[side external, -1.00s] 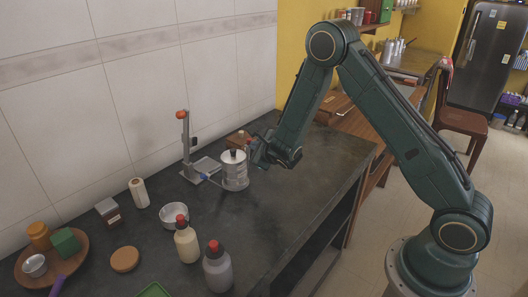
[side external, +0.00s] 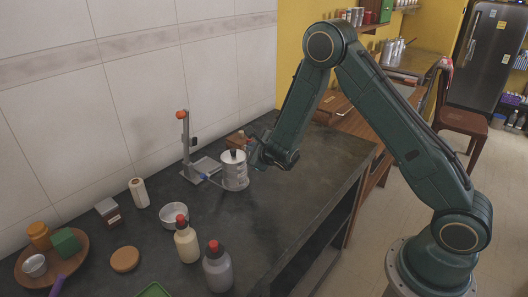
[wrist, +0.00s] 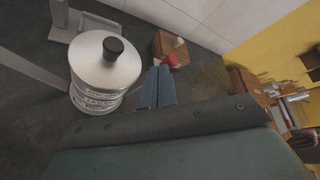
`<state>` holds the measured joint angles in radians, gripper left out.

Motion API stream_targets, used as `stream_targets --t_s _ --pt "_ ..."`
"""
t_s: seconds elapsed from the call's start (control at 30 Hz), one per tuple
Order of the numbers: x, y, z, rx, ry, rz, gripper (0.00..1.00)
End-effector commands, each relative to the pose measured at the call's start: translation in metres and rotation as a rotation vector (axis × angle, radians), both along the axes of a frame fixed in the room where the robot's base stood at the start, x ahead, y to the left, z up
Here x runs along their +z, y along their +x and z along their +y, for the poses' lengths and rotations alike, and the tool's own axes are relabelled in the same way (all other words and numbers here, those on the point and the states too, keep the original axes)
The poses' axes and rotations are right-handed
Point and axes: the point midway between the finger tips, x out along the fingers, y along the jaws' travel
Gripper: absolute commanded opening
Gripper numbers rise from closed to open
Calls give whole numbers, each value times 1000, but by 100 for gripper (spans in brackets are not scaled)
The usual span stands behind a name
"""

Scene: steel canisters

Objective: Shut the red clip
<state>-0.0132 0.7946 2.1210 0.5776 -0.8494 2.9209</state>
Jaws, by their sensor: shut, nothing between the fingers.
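The steel canister (side external: 235,172) stands upright on the dark counter, with a round lid and black knob. It also shows in the wrist view (wrist: 103,75), left of my fingers. A small red piece (wrist: 171,61), which looks like the red clip, shows just beyond my fingertips; whether they touch it and how far it is closed I cannot tell. In the side view my gripper hides that area. A blue piece (side external: 205,176) shows at the canister's left side. My gripper (wrist: 157,72) is shut and empty, close to the canister's right side.
A grey metal stand (side external: 187,145) with an orange-red top rises left of the canister. A wooden box (wrist: 180,48) sits behind it. A metal bowl (side external: 173,215) and two red-capped bottles (side external: 187,243) stand in front. The counter right of the canister is mostly clear.

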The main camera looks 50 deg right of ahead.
Motion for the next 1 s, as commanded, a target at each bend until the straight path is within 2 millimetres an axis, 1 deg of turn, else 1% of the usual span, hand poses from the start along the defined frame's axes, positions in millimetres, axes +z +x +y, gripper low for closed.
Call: stream_targets --t_s 0.4,0.77,1.0 --pt "13 0 0 0 1 0 0" --pt "15 -1 0 0 0 0 0" --pt "20 -12 5 0 -1 0 0"
